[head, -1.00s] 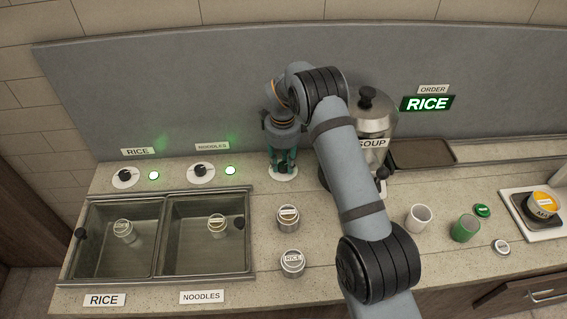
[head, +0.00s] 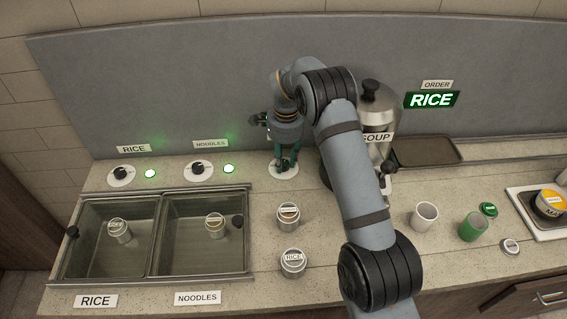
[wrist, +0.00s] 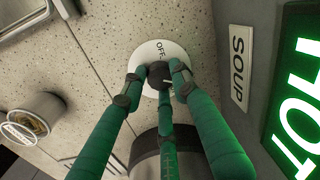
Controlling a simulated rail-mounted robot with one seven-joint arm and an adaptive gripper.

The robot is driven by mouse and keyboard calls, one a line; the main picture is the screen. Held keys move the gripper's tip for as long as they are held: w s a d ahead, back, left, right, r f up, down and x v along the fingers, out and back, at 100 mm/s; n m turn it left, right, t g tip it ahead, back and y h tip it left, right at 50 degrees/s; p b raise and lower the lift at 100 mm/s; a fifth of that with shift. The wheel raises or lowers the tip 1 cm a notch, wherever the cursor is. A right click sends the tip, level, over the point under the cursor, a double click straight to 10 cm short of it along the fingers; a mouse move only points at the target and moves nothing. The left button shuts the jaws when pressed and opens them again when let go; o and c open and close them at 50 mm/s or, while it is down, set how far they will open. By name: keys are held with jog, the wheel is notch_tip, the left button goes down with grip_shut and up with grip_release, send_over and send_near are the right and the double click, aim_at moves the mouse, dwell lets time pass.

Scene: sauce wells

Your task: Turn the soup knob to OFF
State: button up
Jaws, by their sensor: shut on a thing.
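The soup knob (wrist: 158,75) is black and sits on a round white dial plate (wrist: 150,50) marked OFF. My gripper (wrist: 157,77) has its green fingers shut around the knob in the wrist view. The fingers hide much of the knob, so I cannot tell its exact pointing direction. Beside it are a SOUP label (wrist: 238,65) and a lit green HOT sign (wrist: 297,85). In the head view, my gripper (head: 285,163) is down at the white dial plate (head: 284,171), left of the steel soup pot (head: 378,108).
The rice knob (head: 121,173) and noodles knob (head: 197,168) each have a lit green lamp beside them. Two sunken wells lie in front. Two tins, one a RICE tin (head: 293,262), stand nearer the front. A white cup (head: 424,216) and green cup (head: 472,227) stand at right.

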jog(key=n, duration=0.4)
jog(key=shift+w+d+n, duration=0.15)
jog(key=shift+d+n, duration=0.05)
jog(key=shift+n, duration=0.1)
jog(key=n, duration=0.5)
jog(key=shift+w+r+n, duration=0.1)
jog(key=shift+n, duration=0.2)
jog(key=n+p, duration=0.1)
jog(key=n, duration=0.4)
jog(key=shift+a+g+p, duration=0.1)
jog(key=shift+g+p, duration=0.2)
jog(key=shift+g, duration=0.1)
jog(key=n+p, duration=0.1)
jog(key=n, duration=0.4)
jog(key=shift+w+a, duration=0.1)
jog(key=o, duration=0.8)
jog(key=shift+a, duration=0.1)
jog(key=o, duration=0.3)
jog(key=shift+o, duration=0.2)
